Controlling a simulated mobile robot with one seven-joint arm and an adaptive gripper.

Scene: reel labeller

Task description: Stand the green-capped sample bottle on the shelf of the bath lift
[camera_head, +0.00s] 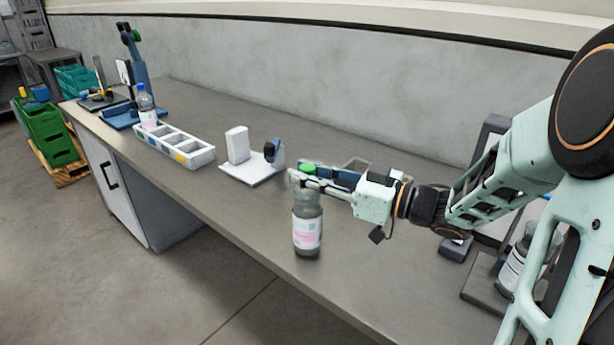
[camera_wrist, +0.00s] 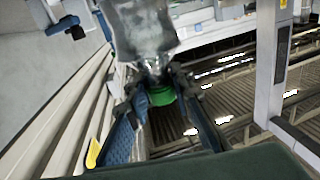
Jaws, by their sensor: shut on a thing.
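The green-capped sample bottle (camera_head: 307,230) is upright in the head view, clear with a pink and green label. My gripper (camera_head: 306,183) is shut around its neck, just below the green cap (camera_head: 308,167). In the wrist view the green cap (camera_wrist: 160,95) lies between my fingers (camera_wrist: 150,115), with the bottle body (camera_wrist: 143,28) above it in the picture. The bottle's base shows over the bench; I cannot tell whether it touches. A blue and clear-walled piece (camera_head: 345,176) stands behind my gripper, partly hidden; I cannot tell whether it is the bath lift.
A white compartment tray (camera_head: 205,157) lies left on the bench (camera_head: 250,215), with a blue-capped bottle (camera_head: 147,108) at its far end. A white stand (camera_head: 240,148) is nearer. A blue post device (camera_head: 137,72) stands far left. Another bottle (camera_head: 512,268) is right, partly behind my arm.

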